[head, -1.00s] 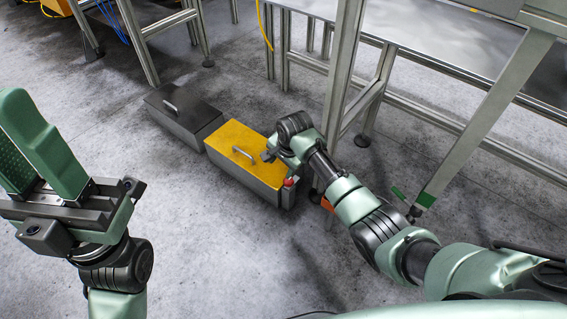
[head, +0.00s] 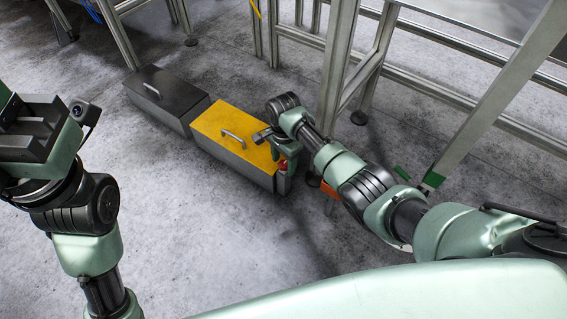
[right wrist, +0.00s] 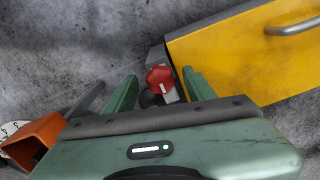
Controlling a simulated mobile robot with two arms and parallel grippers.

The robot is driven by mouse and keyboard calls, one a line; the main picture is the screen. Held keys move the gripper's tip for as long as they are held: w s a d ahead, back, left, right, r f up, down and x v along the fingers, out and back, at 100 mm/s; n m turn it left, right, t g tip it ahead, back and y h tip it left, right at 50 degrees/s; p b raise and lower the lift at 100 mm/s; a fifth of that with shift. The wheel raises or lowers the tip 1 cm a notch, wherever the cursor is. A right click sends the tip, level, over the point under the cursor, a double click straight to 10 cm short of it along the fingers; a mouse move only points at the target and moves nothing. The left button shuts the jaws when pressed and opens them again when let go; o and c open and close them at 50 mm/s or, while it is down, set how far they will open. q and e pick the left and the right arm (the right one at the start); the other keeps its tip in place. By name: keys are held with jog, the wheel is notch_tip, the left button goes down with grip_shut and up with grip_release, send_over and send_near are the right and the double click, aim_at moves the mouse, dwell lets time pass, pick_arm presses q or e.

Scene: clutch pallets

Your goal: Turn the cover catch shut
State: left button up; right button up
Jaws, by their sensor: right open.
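The box with the yellow cover (head: 225,122) stands on the floor, with a bar handle on top. It also shows in the right wrist view (right wrist: 240,60). The red catch (right wrist: 160,78) with a white mark sits at the box's near end; it shows small in the head view (head: 283,167). My right gripper (right wrist: 160,88) is open, its two green fingers on either side of the catch; whether they touch it is unclear. In the head view, my right gripper (head: 284,158) partly hides the box end. My left gripper (head: 35,135) is at the left edge, its fingers mostly cut off.
A dark-lidded box (head: 160,95) stands on the floor beyond the yellow one. Metal frame legs (head: 338,70) rise close to my right arm. An orange object (head: 329,188) lies near the box end; it also shows in the wrist view (right wrist: 35,140). The floor at left is clear.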

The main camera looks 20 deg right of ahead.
grip_shut()
